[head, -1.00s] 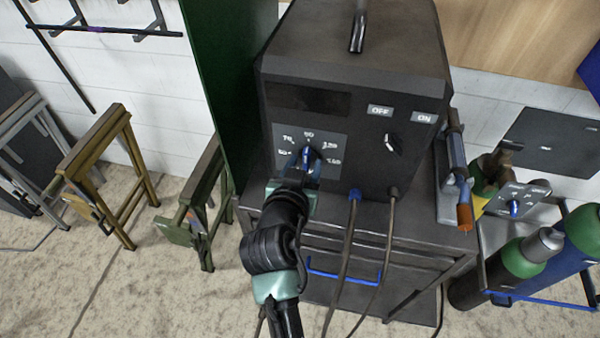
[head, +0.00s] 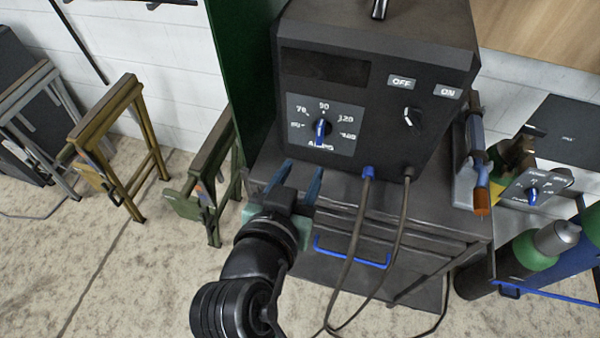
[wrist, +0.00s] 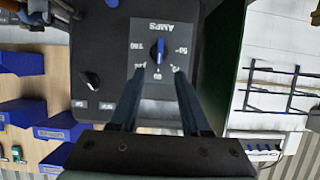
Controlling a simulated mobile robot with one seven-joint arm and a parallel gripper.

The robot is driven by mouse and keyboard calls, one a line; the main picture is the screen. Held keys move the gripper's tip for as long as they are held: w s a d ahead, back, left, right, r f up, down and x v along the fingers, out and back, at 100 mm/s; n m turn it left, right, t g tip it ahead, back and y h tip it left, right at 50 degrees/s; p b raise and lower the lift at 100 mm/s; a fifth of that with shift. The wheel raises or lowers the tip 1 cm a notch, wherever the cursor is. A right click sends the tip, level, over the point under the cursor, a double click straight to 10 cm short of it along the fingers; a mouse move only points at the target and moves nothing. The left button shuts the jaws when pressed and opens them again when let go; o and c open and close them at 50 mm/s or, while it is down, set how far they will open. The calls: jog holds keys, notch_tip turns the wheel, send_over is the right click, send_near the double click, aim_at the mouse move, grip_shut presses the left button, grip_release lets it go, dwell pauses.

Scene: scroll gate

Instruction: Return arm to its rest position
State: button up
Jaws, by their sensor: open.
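My gripper (head: 296,180) is open and empty in front of the black welding machine (head: 440,60), below its amps dial. The blue amps knob (head: 321,129) is apart from the fingers, and its pointer stands near upright, around the 90 mark. In the wrist view, the two dark fingers (wrist: 157,105) are spread apart, with the amps knob (wrist: 157,52) beyond them in the gap. My arm reaches up from the bottom of the head view, bent at a dark joint.
The machine stands on a dark cart (head: 430,235) with a blue handle (head: 350,255). Two cables hang from its front. Gas cylinders (head: 540,250) stand at the right. Folding stands (head: 110,140) are at the left, with open floor before them.

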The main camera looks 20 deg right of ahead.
dwell(0.4)
jog(key=w+a+r+n+t+y, duration=0.1)
jog(key=w+a+r+t, duration=0.15)
jog(key=r, duration=0.55)
jog(key=w+a+r+n+t+y, duration=0.1)
jog(key=w+r+t, duration=0.15)
jog(key=r, duration=0.55)
jog(key=w+a+r+n+t+y, duration=0.1)
jog(key=a+r+t, duration=0.15)
jog(key=r, duration=0.55)
jog(key=s+a+r+n+t+y, duration=0.1)
jog(key=s+r+t, duration=0.3)
jog(key=r, duration=0.6)
jog(key=s+a+r+n+t+y, duration=0.2)
jog(key=s+r+t+y, duration=0.1)
jog(key=r, duration=0.7)
jog(key=shift+s+a+r+n+t, duration=0.3)
jog(key=shift+s+r+n+t, duration=0.1)
jog(key=shift+s+t, duration=0.5)
jog(key=shift+s+f, duration=0.1)
